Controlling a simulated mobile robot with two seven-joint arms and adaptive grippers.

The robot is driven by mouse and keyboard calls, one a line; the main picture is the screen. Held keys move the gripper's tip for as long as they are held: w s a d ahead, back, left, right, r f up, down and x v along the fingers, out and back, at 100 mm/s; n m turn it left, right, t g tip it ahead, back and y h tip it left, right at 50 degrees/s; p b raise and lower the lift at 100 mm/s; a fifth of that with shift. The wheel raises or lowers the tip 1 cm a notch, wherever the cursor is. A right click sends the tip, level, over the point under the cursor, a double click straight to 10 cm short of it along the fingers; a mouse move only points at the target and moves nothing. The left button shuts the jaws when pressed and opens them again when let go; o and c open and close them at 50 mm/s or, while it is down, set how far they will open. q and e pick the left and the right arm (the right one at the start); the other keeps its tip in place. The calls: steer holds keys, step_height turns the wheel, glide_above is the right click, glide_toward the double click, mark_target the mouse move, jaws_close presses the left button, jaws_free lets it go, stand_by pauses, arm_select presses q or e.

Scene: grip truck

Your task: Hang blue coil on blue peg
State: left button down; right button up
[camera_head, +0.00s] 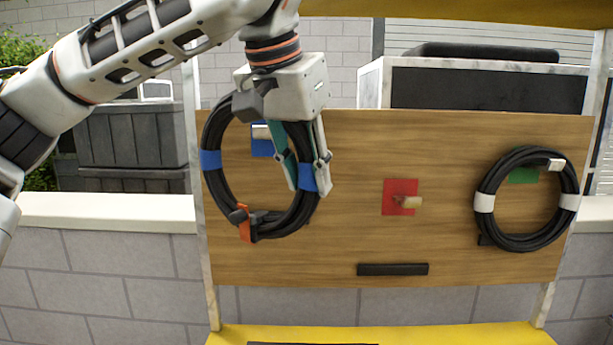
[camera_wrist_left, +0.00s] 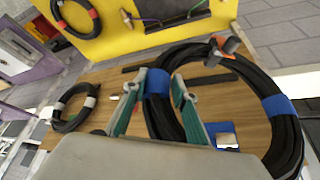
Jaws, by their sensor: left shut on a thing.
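The blue coil (camera_head: 210,160) is a black cable loop with blue tape bands and an orange-and-grey piece at its bottom. My left gripper (camera_head: 307,182) is shut on its right side at a blue band, and the loop hangs upright in front of the wooden board. The blue peg (camera_head: 261,132) shows through the upper part of the loop, on its blue square; I cannot tell whether the coil is around the peg or only in front of it. In the left wrist view, the gripper (camera_wrist_left: 160,88) straddles the blue-banded coil (camera_wrist_left: 285,125), with the blue square (camera_wrist_left: 222,133) inside the loop. My right gripper is not in view.
The wooden board (camera_head: 450,130) also bears a bare peg on a red square (camera_head: 399,198). A white-banded coil (camera_head: 490,230) hangs at the green square (camera_head: 524,173). A dark bar (camera_head: 392,269) is low on the board. A yellow surface (camera_head: 480,335) lies below.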

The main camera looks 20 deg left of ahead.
arm_select(q)
steer(key=w+a+f, duration=0.2)
steer(key=w, duration=0.4)
steer(key=w+a+f, duration=0.1)
steer(key=w+f, duration=0.2)
steer(key=w, duration=0.4)
steer(key=shift+a, duration=0.4)
stand_by(2.2)
steer(key=shift+w+f, duration=0.1)
steer(key=shift+f, duration=0.1)
stand_by(0.5)
